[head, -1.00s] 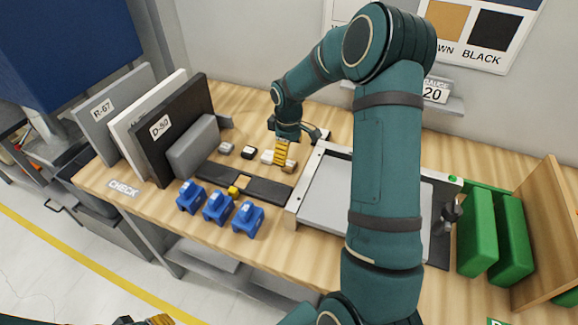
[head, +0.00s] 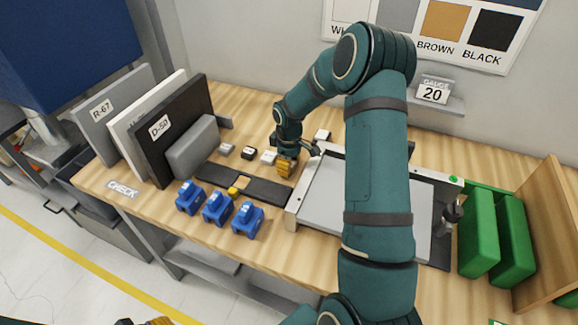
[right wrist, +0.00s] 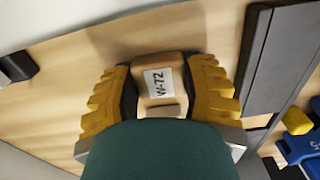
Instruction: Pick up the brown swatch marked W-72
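The brown swatch (right wrist: 158,95) shows in the right wrist view as a small block with a white label reading W-72. It sits on the wooden bench between the two yellow fingers of my right gripper (right wrist: 160,88). The fingers stand close along both its sides; whether they press on it is not clear. In the head view my right gripper (head: 285,168) is down at the bench top, and its fingers hide the swatch. Only a bit of my left gripper (head: 145,321) shows at the bottom edge of the head view.
Other labelled swatches (head: 248,153) lie left of my right gripper, and one (head: 322,134) lies behind it. A dark strip (head: 268,191) and blue clamps (head: 217,208) are in front. A grey-topped fixture (head: 325,195) stands close right; upright panels (head: 160,130) stand left.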

